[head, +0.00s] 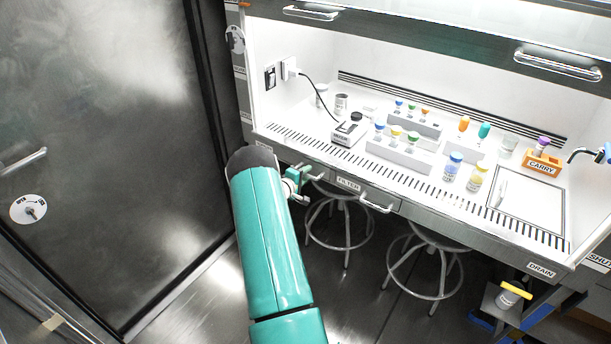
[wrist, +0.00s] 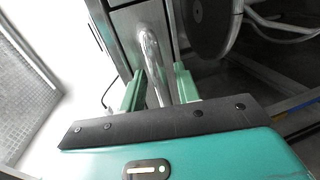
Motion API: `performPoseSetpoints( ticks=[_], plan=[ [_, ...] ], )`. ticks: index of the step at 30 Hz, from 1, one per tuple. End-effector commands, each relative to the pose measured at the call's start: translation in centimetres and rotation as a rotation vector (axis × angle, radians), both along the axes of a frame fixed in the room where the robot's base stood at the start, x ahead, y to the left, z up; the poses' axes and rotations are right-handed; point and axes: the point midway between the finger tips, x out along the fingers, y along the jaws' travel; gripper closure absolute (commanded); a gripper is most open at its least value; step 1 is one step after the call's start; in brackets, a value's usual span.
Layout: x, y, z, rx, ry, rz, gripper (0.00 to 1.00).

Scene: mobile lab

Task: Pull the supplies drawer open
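The drawer with a metal bar handle (head: 315,176) sits under the front edge of the white bench, at its left end. My arm covers part of this drawer front, and I cannot read a supplies label on it. My gripper (head: 300,180) is at this handle. In the wrist view, the two green fingers of my gripper (wrist: 160,90) stand apart on either side of the handle bar (wrist: 151,60). A gap shows between the bar and the right finger. The drawer front (wrist: 128,22) looks flush with the bench.
A drawer labelled FILTER (head: 348,184) with its own handle (head: 377,205) is just to the right. Round stools (head: 340,215) stand below the bench. A closed metal door (head: 110,120) is on the left. Bottles and racks (head: 400,155) fill the bench top.

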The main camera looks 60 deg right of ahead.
Motion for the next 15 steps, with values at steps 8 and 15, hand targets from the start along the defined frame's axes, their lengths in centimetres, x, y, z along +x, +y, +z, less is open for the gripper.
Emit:
performPoseSetpoints(
  ticks=[8,15],
  plan=[
    [-0.02,-0.12,-0.05,0.0,0.0,0.0,0.7],
    [-0.03,-0.12,-0.04,0.0,0.0,0.0,1.0]
  ],
)
